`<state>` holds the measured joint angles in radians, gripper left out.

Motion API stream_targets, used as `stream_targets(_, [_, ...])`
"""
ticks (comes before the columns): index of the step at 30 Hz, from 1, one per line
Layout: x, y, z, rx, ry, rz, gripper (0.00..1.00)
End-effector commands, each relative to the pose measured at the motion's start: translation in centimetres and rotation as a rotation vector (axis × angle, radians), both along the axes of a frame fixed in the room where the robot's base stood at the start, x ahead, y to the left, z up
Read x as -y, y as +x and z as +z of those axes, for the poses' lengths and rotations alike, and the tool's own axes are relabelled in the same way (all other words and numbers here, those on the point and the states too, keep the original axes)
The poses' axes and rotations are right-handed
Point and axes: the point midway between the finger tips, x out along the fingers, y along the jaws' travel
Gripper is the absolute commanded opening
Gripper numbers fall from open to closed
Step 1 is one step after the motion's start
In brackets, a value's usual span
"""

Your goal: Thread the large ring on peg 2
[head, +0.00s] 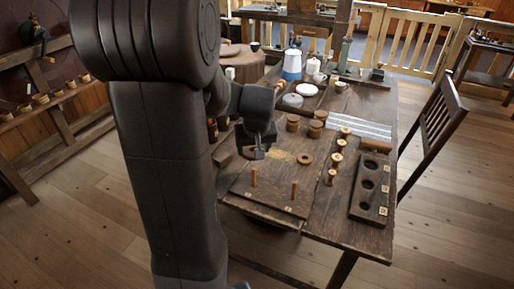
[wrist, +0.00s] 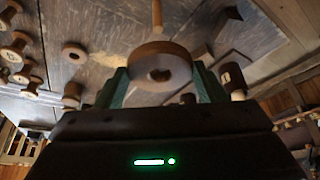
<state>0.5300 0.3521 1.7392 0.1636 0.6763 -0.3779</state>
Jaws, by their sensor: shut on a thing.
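In the head view my gripper (head: 257,152) is above the back left part of the peg board, and the ring is hard to make out there. Two upright pegs stand on the board (head: 268,198): a left peg (head: 254,177) and a right peg (head: 294,190). Their numbers cannot be read. One peg (wrist: 157,16) shows beyond the ring in the wrist view, apart from it.
A smaller ring (head: 305,159) lies flat behind the right peg. Several spools (head: 336,160) stand in a row to the right, beside a dark block with round holes (head: 371,187). Wooden cylinders (head: 293,123), dishes and a blue-white jug (head: 292,66) stand further back.

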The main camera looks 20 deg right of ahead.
Motion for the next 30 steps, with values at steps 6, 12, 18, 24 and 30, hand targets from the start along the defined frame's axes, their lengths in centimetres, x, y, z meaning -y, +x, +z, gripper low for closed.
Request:
stream_targets(6, [0.0, 0.0, -1.8, -0.001, 0.001, -0.001, 0.41])
stream_targets(12, [0.0, 0.0, -3.8, -0.001, 0.001, -0.001, 0.41])
stream_targets(18, [0.0, 0.0, -5.4, -0.001, 0.001, -0.001, 0.41])
stream_targets(24, [0.0, 0.0, -5.7, 0.0, 0.0, -0.002, 0.41])
stream_targets(30, [0.0, 0.0, -5.7, 0.0, -0.001, -0.001, 0.41])
